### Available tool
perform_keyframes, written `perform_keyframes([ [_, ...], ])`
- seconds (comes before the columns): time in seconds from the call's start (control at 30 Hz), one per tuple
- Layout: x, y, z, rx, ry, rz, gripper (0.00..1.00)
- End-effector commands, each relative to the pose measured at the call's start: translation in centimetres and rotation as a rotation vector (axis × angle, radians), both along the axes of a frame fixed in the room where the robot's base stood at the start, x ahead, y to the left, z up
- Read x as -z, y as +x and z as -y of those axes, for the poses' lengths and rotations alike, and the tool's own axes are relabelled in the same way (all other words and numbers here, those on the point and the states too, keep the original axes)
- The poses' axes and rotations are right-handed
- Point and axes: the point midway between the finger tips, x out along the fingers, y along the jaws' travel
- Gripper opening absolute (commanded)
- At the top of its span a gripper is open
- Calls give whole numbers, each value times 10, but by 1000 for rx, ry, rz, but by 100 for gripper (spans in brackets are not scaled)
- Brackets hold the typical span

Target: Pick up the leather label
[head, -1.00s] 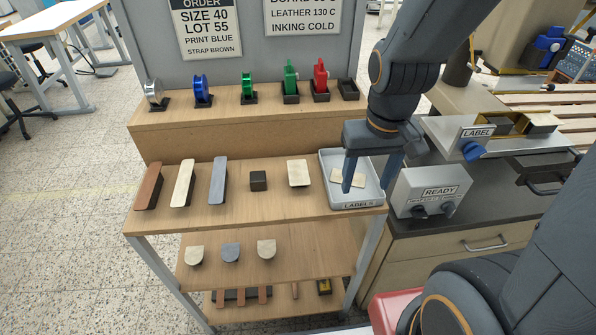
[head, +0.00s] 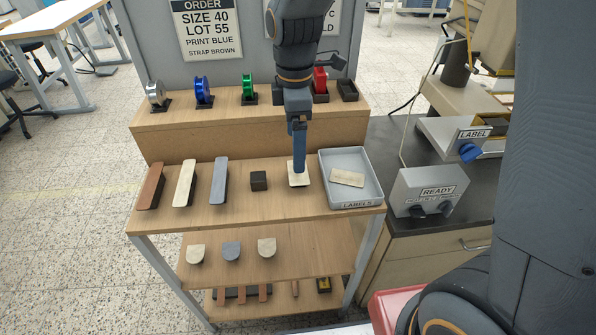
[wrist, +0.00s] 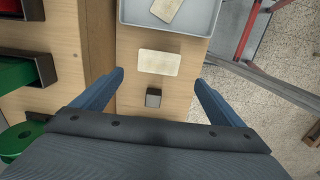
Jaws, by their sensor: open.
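A cream rectangular leather label (head: 299,182) lies flat on the cart's top shelf, left of the grey LABELS tray (head: 372,190). A second cream label (head: 347,177) lies slightly turned inside the tray. My gripper (head: 298,168) points down over the label on the shelf and hides part of it in the head view. In the wrist view my gripper (wrist: 158,77) is open and empty, its blue fingers wide apart on either side. That view shows the shelf label (wrist: 159,63) between and just beyond the fingertips; I cannot tell the height left.
A dark cube (head: 258,180) sits just left of the shelf label. Brown, cream and grey straps (head: 184,183) lie further left. Foil rolls (head: 203,90) stand on the raised ledge behind. The READY box (head: 428,194) is right of the tray.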

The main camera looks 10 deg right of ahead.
Motion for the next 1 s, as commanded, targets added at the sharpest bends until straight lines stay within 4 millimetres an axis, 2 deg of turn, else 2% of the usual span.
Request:
perform_keyframes([
  [0.6,64,2,6,5,-1,-3,92],
  [0.73,71,3,6,5,-1,-2,92],
  [1.0,71,3,6,5,0,-1,92],
])
